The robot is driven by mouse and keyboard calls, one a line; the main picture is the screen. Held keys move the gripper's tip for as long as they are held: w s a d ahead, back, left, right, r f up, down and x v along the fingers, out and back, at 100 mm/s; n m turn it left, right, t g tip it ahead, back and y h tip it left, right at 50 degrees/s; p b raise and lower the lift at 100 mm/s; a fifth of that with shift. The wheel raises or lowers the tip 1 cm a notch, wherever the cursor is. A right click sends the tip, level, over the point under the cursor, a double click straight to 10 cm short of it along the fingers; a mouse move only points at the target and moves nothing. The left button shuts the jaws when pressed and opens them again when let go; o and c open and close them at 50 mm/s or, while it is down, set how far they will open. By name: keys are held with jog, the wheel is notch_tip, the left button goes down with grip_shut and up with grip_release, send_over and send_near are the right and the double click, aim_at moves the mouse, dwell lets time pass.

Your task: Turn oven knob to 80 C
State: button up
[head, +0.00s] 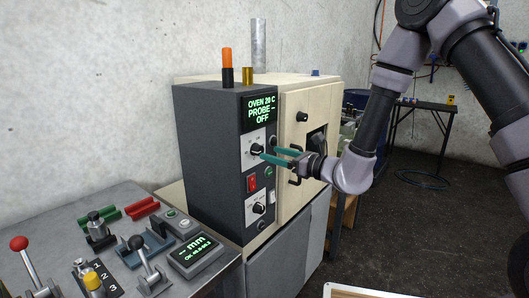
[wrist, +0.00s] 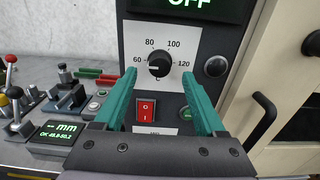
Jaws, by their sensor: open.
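The oven knob (wrist: 159,64) is a round black dial on a white plate marked 60, 80, 100 and 120 C. It sits on the dark grey control panel (head: 208,150), and it also shows in the head view (head: 257,150). Its pointer mark looks turned to the left, below 60. The display (head: 259,112) reads OVEN 20 C, PROBE --, OFF. My gripper (head: 270,154) has green fingers that point at the panel just in front of the knob. In the wrist view the fingers (wrist: 160,88) are apart, with nothing between them. I cannot tell whether they touch the panel.
A red rocker switch (wrist: 146,109) is below the knob, with a green button (wrist: 186,114) to its right. A lower dial (head: 258,208) is further down. The pale oven door (head: 294,135) with a black handle stands right. A bench (head: 60,215) with levers is at left.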

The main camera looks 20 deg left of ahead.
aim_at(262, 151)
jog(key=shift+x, duration=2.15)
grip_shut()
jog(key=m, duration=0.5)
jog(key=shift+d+m, duration=0.1)
jog(key=shift+m, duration=0.2)
jog(key=m, duration=0.5)
jog(key=shift+w+f+m, duration=0.1)
jog(key=shift+m, duration=0.6)
